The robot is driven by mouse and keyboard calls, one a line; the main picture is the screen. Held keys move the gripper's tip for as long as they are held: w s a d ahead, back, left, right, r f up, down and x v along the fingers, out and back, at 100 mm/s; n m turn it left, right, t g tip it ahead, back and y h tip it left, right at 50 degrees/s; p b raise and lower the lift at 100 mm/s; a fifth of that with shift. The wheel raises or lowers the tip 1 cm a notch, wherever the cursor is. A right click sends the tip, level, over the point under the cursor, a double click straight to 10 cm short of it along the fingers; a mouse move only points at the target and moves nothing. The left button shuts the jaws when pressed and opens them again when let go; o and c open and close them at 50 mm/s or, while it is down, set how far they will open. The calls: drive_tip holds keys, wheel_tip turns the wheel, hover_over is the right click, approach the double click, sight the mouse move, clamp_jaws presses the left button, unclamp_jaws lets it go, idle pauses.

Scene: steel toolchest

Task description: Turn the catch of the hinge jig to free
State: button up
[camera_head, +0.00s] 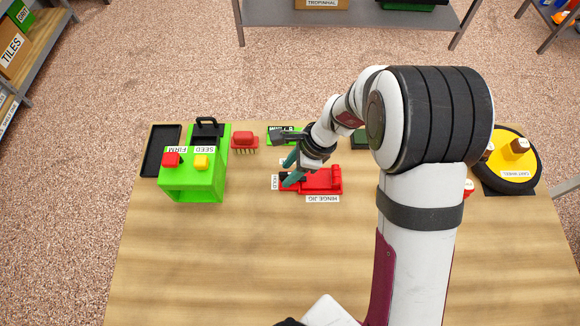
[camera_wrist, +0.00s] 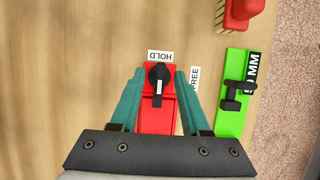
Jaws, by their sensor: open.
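The red hinge jig (camera_head: 325,181) lies on the wooden table under my arm, with a HINGE JIG label at its near side. In the wrist view its red body (camera_wrist: 157,118) runs between my fingers. Its catch (camera_wrist: 158,78) is a black knob with a white stripe, lined up lengthwise with the jig, toward the HOLD label (camera_wrist: 160,56). The FREE label (camera_wrist: 194,78) lies to the right, partly covered by a finger. My gripper (camera_wrist: 160,72) is open, its teal fingertips on either side of the catch, with gaps visible. In the head view my gripper (camera_head: 288,174) is over the jig's left end.
A green box (camera_head: 192,182) with red and yellow buttons stands left, beside a black tray (camera_head: 160,152). A red brush (camera_head: 244,140) and a green plate (camera_wrist: 232,97) with a black handle lie behind the jig. A yellow wheel (camera_head: 505,170) is right. The near table is clear.

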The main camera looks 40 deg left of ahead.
clamp_jaws()
drive_tip(key=shift+n, duration=0.3)
drive_tip(key=n+g+h, duration=0.1)
drive_tip(key=n, duration=0.3)
drive_tip(key=shift+a, duration=0.1)
drive_tip(key=n+h, duration=0.2)
drive_tip(key=n, duration=0.2)
drive_tip(key=shift+w+a+n, duration=0.1)
drive_tip(key=shift+n, duration=0.2)
drive_tip(key=n+h, duration=0.2)
drive_tip(key=n, duration=0.2)
drive_tip(key=shift+a+r, duration=0.1)
drive_tip(key=shift+a, duration=0.05)
drive_tip(key=n+h, duration=0.1)
drive_tip(key=n, duration=0.3)
drive_tip(key=shift+t, duration=0.4)
drive_tip(key=shift+n, duration=0.5)
